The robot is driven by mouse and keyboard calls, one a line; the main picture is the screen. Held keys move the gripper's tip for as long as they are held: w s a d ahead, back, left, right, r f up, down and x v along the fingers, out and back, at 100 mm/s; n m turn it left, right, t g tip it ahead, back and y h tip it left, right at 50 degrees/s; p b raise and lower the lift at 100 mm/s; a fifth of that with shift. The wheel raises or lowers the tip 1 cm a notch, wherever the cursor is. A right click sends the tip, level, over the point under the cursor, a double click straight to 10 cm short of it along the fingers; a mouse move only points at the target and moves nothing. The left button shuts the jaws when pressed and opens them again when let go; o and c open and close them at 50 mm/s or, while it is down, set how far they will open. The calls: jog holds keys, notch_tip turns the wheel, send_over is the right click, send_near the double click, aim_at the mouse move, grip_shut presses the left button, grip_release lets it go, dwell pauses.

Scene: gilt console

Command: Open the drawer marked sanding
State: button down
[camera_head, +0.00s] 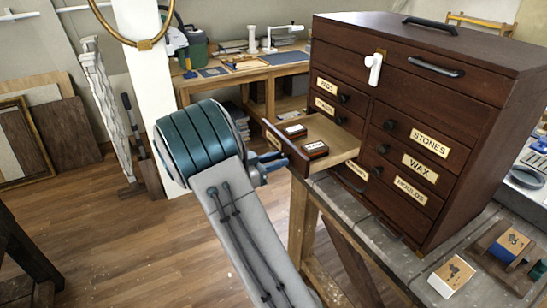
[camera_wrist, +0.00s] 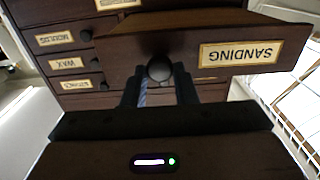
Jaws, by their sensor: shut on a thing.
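The drawer marked SANDING (camera_wrist: 240,52) is pulled out from the dark wooden chest (camera_head: 450,95); its label is upside down in the wrist view. In the head view the open drawer (camera_head: 340,139) sticks out from the left column, with small dark labelled blocks (camera_head: 315,149) inside. My gripper (camera_wrist: 159,84) is at the front of this drawer, its fingers around the round dark knob (camera_wrist: 159,69) and shut on it. In the head view my gripper (camera_head: 272,161) is at the drawer front, and my wrist partly hides it; the knob is hidden there.
Closed drawers marked STONES (camera_head: 430,142), WAX (camera_head: 420,168) and MOULDS (camera_head: 412,190) are on the right. Open floor lies left.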

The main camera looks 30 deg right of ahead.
jog(key=shift+a, duration=0.3)
jog(key=c, duration=1.2)
grip_release()
jog(key=shift+o, duration=0.2)
jog(key=shift+a, duration=0.1)
jog(key=a+b, duration=0.3)
jog(key=a, duration=1)
jog(key=shift+s+a, duration=0.25)
jog(key=shift+a, duration=0.1)
